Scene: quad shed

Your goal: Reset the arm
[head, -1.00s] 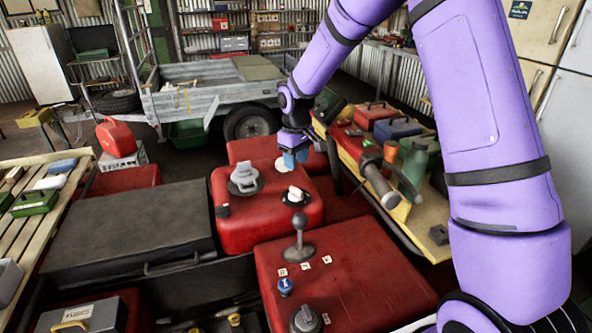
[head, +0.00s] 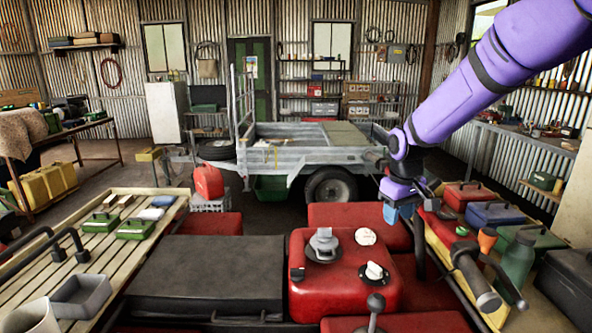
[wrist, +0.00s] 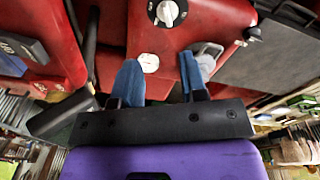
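My purple arm reaches in from the upper right of the head view. My gripper (head: 391,212) hangs in the air over the back right of the red quad body (head: 340,262). In the wrist view my gripper (wrist: 158,82) shows two blue fingers spread apart with nothing between them. A white round cap (wrist: 149,63) on the red body shows beyond the gap, apart from the fingers. A grey knob (wrist: 206,56) shows behind the right-hand finger.
A slatted wooden bench (head: 60,262) with green boxes stands at left. A yellow-edged bench (head: 452,262) with toolboxes and a green bottle (head: 515,262) stands at right. A grey trailer (head: 290,152) is behind. The air above the black rack (head: 205,270) is clear.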

